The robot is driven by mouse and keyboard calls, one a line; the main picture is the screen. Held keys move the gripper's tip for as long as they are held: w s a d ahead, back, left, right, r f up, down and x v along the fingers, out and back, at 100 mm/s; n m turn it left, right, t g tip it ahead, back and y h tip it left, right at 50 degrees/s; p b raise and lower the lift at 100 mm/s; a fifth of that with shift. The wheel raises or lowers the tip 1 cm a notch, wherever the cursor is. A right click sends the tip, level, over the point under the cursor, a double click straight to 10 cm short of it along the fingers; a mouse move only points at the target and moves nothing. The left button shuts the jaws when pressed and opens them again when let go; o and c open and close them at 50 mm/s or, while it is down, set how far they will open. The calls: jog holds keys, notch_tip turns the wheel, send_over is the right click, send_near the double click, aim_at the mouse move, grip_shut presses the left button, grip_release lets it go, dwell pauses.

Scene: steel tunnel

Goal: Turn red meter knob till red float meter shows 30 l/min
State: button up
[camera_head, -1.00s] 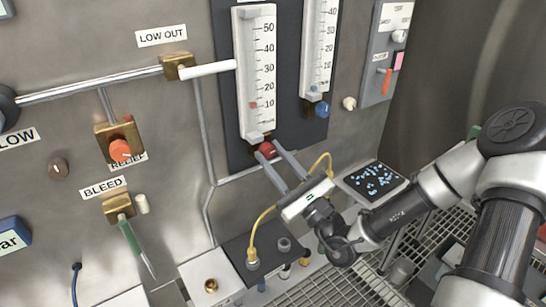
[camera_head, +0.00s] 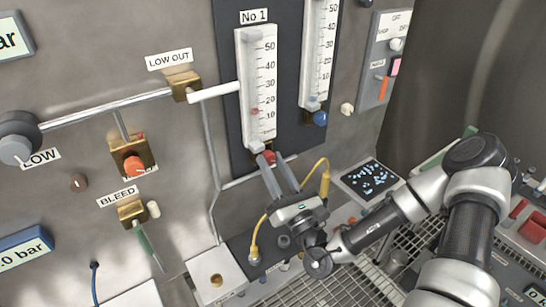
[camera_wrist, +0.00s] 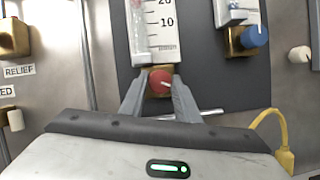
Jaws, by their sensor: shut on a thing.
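The red meter knob (camera_head: 269,156) sits at the foot of the left, red float meter (camera_head: 258,85). In the wrist view the knob (camera_wrist: 160,82) shows between my fingertips, with a pale mark on its face. My gripper (camera_head: 272,161) is shut on the knob, one finger on each side; it also shows in the wrist view (camera_wrist: 160,88). The red float (camera_head: 255,111) is low in the tube, a little above the 10 mark by the head view. In the wrist view only the lower scale shows, with the float (camera_wrist: 136,3) at the top edge.
A second meter (camera_head: 318,55) with a blue knob (camera_head: 320,118) stands close to the right. An orange relief knob (camera_head: 133,163) and a bleed valve (camera_head: 132,212) are on the left. A yellow hose (camera_head: 324,180) rises right beside my gripper. A dark screen (camera_head: 370,178) lies to the right.

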jog(key=shift+m+h, duration=0.3)
jog(key=shift+m, duration=0.2)
jog(key=o, duration=1)
jog(key=shift+o, duration=0.2)
jog(key=b+v, duration=0.1)
jog(key=v, duration=1.6)
jog(key=shift+s+f+b, duration=0.15)
jog(key=shift+b, duration=0.15)
jog(key=shift+d, duration=0.1)
